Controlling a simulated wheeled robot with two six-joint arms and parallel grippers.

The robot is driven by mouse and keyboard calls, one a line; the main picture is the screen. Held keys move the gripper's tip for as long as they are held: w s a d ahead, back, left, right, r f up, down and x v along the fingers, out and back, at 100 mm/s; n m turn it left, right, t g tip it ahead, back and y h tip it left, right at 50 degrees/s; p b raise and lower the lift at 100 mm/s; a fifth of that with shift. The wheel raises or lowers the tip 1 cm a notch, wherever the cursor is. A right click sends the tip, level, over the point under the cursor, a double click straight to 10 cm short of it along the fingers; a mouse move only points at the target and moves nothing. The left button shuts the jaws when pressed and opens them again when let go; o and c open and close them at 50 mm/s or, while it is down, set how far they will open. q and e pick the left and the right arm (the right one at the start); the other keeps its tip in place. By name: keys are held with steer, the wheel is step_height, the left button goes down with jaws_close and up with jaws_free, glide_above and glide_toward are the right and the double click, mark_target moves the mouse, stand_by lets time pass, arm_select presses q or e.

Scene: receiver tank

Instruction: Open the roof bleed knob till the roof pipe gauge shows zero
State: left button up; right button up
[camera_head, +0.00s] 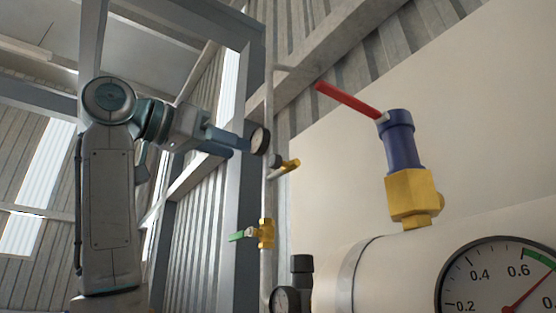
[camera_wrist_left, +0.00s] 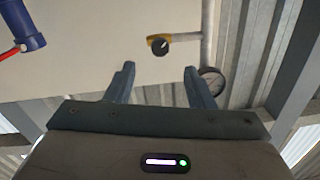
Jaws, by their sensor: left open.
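The roof bleed knob is a small black knob (camera_head: 276,161) on a yellow brass fitting (camera_head: 291,165) on the thin vertical pipe (camera_head: 269,195). My left gripper (camera_head: 240,145) is open and empty, up and left of the knob in the head view and apart from it. In the left wrist view the knob (camera_wrist_left: 160,48) shows beyond the gap between the open fingertips (camera_wrist_left: 159,70). The roof pipe gauge (camera_head: 260,140) is a small round dial just past the fingertips. It also shows beside the right finger in the left wrist view (camera_wrist_left: 213,82). Its reading is too small to tell. My right gripper is out of view.
A blue valve with a red lever (camera_head: 350,101) stands on the pale tank (camera_head: 400,260). A large gauge (camera_head: 505,285) is at lower right. A green-handled brass valve (camera_head: 265,234) and a smaller gauge (camera_head: 285,300) sit lower on the pipe. A steel post (camera_head: 245,200) stands behind.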

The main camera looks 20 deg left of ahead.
mark_target(271, 161)
arm_select(q)
steer(key=p+x, duration=0.4)
steer(key=x, duration=0.5)
steer(key=shift+w+d+p, duration=0.25)
steer(key=shift+p, duration=0.05)
steer(key=shift+v, duration=0.9)
steer(key=shift+w+d, duration=0.15)
steer(key=shift+w, duration=0.15)
steer(key=c, duration=0.5)
steer(key=shift+w+d, duration=0.1)
steer(key=c, duration=0.3)
steer(key=shift+c, duration=1)
arm_select(e)
step_height(271, 161, up, 5)
steer(key=shift+s+a+r, duration=0.1)
